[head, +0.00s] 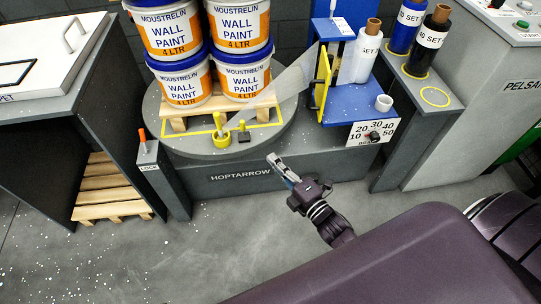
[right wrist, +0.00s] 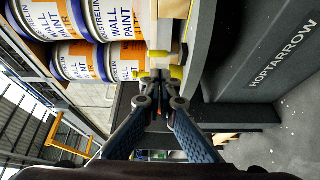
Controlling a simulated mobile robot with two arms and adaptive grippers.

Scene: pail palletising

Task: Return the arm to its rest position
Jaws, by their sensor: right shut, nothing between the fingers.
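My right gripper (head: 277,162) is in front of the grey turntable machine marked HOPTARROW (head: 240,178), near its front edge. Its fingers are together and hold nothing. In the right wrist view the closed fingers (right wrist: 160,78) point toward the yellow parts and pallet beyond, with a gap I cannot judge. My right forearm is largely hidden behind my own purple body part in the head view. My left gripper is not in view.
Stacked wall paint pails (head: 240,80) stand on a wooden pallet (head: 178,124) on the turntable (head: 210,146). A blue carriage (head: 352,100) with a film roll (head: 362,55) stands right. A lock post (head: 160,175) is at left. The front floor (head: 150,265) is mostly clear.

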